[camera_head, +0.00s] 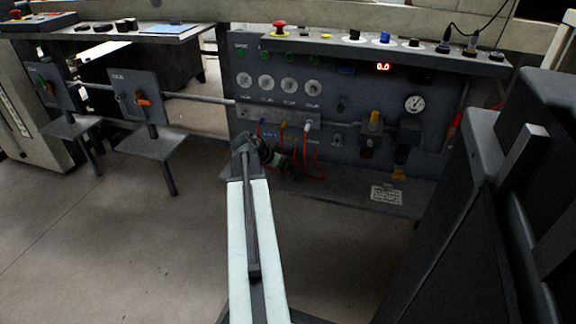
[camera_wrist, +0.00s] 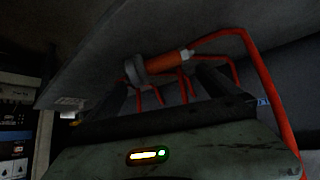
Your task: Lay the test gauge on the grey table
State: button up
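No part is clearly identifiable as the loose test gauge. A round white-faced gauge (camera_head: 414,103) is on the right of the dark panel in the head view. In the wrist view an orange cylinder with grey ends (camera_wrist: 165,62) lies beyond my gripper (camera_wrist: 163,80), whose dark fingers stand wide apart. I see no firm hold on it. In the head view my gripper (camera_head: 270,152) is low in front of the panel, beside red hoses. Two small grey tables stand at the left, a nearer one (camera_head: 150,147) and a farther one (camera_head: 70,127); both tops look bare.
The dark panel (camera_head: 330,95) carries knobs, dials and a red display. Red hoses (camera_head: 318,165) loop from its ports close to my gripper; one (camera_wrist: 262,85) passes on the right in the wrist view. A grey base plate (camera_head: 350,190) lies below the panel. Floor at left is clear.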

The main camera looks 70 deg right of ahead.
jog(key=p+v, duration=0.5)
jog(key=v, duration=0.2)
jog(key=shift+w+a+r, duration=0.2)
jog(key=shift+a+r, duration=0.05)
jog(key=shift+r, duration=0.05)
